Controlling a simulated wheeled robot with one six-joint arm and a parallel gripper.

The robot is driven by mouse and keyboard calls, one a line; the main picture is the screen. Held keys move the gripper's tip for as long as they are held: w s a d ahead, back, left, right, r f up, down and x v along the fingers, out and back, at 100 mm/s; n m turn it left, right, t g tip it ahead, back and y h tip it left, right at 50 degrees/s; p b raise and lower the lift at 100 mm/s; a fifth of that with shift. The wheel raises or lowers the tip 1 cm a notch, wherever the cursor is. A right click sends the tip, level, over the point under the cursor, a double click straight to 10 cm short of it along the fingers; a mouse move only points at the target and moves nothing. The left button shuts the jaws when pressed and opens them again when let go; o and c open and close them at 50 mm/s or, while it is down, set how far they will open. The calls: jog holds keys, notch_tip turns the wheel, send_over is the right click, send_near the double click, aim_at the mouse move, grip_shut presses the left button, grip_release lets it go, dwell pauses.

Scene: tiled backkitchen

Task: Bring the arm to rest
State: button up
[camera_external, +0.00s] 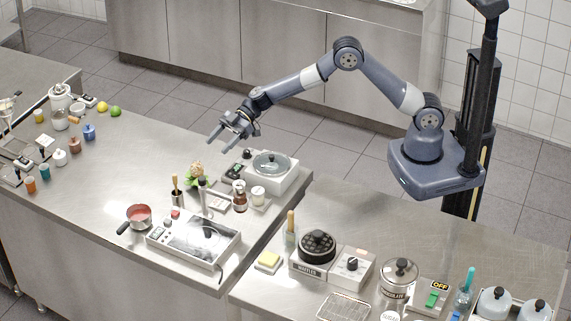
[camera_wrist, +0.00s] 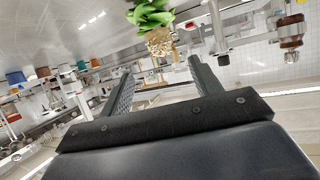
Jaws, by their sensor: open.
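My gripper (camera_external: 224,137) is open and empty at the end of my outstretched arm.
A waffle maker (camera_external: 317,246) stands on the right counter. The tiled floor behind the counters is clear.

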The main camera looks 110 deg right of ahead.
aim_at(196, 163)
jog(key=p+x, duration=0.1)
jog(key=x, duration=0.9)
jog(key=shift+p, duration=0.4)
jog(key=shift+r, duration=1.45)
jog(key=shift+f, duration=0.1)
